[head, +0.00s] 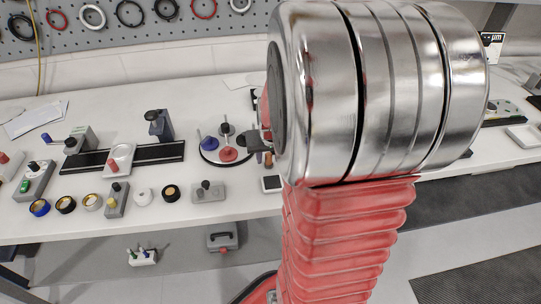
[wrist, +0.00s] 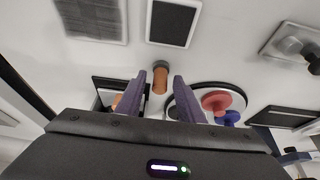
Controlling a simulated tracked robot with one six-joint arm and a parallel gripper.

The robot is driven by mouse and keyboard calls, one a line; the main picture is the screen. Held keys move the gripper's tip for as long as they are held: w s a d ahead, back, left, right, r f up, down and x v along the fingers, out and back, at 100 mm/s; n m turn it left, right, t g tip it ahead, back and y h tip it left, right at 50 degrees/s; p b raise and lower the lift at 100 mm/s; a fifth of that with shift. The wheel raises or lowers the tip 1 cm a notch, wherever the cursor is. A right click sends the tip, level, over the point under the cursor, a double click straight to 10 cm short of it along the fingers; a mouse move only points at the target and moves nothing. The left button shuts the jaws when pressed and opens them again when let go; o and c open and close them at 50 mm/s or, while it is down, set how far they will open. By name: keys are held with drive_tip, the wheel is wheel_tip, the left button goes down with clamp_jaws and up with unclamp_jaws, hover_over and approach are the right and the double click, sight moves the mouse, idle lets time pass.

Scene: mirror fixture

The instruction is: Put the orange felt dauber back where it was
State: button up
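An orange-brown cylinder with a grey end (wrist: 160,80), likely the orange felt dauber, is at the white bench between and just beyond my fingertips in the wrist view. It also shows as a small orange-brown piece beside my gripper in the head view (head: 268,160). My gripper (wrist: 160,76) is open, its purple fingers on either side of the cylinder with visible gaps. In the head view my gripper (head: 255,141) is low over the bench, partly hidden by my arm. A second orange piece (wrist: 117,101) shows in a dark-framed holder, partly behind the left finger.
A round white tray (head: 208,159) with red, blue and grey knobs is close to my gripper's left in the head view. A grey block with a dark knob (head: 208,191) and a small dark-faced plate (head: 271,183) are nearby. Several rings and fixtures crowd the bench further left.

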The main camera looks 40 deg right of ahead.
drive_tip(key=v, duration=1.2)
idle(0.3)
drive_tip(key=shift+r, duration=0.15)
idle(0.4)
drive_tip(key=s+a+r+n+t+y, duration=0.1)
drive_tip(key=s+a+r+n, duration=0.1)
drive_tip(key=a, duration=1)
drive_tip(key=s+a+r+n+y, duration=0.1)
drive_tip(key=s+a+n, duration=0.3)
drive_tip(key=a, duration=0.8)
drive_tip(key=shift+r+n+t+y, duration=0.3)
drive_tip(key=shift+r+n+t, duration=0.1)
drive_tip(key=shift+r, duration=0.2)
